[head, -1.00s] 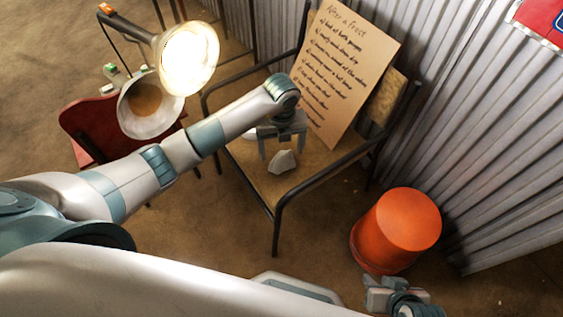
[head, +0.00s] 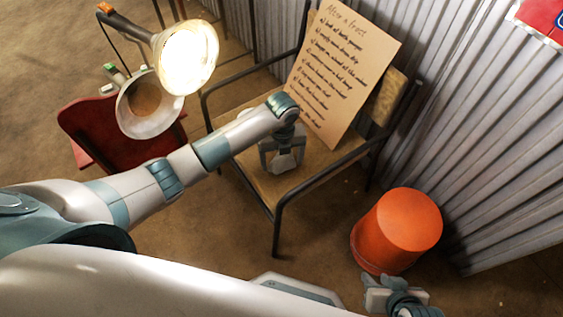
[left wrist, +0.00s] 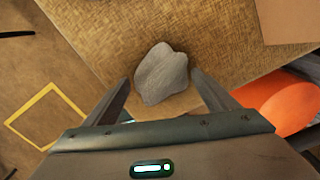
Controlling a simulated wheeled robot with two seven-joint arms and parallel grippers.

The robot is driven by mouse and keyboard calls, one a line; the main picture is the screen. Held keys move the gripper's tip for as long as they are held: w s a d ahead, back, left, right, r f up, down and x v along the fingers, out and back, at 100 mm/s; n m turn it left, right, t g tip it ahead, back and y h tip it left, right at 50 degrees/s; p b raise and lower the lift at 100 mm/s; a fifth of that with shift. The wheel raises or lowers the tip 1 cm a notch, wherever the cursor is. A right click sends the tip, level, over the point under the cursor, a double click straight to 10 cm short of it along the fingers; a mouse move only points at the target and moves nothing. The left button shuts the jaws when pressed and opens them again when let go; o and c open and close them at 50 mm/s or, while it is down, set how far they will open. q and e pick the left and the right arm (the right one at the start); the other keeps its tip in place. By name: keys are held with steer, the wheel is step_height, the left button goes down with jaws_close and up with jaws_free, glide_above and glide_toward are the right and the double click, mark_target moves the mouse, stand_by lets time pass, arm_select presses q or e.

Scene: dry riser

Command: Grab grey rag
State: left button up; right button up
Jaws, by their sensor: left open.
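The grey rag (head: 284,163) is a small crumpled lump on the seat of the chair (head: 318,160). It also shows in the left wrist view (left wrist: 162,75), lying on the woven-looking seat near its edge. My left gripper (head: 282,168) is open, with one finger on each side of the rag. In the left wrist view the open fingers (left wrist: 160,82) flank the rag with gaps beside it. My right gripper (head: 388,292) is at the bottom of the head view, away from the chair; its jaw opening is unclear.
A handwritten board (head: 340,75) leans on the chair's back. The chair has dark metal armrests (head: 330,172). An orange bucket-like thing (head: 400,225) stands right of it. A lit lamp (head: 186,58) and red chair (head: 95,130) are at left. A corrugated wall (head: 455,120) borders the right.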

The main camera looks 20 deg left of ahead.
mark_target(282, 160)
arm_select(q)
steer(key=shift+f, duration=0.45)
arm_select(e)
steer(key=shift+a+r, duration=0.15)
steer(key=shift+a, duration=0.05)
arm_select(q)
steer(key=c, duration=1.1)
steer(key=shift+r, duration=0.1)
steer(key=shift+c, duration=0.2)
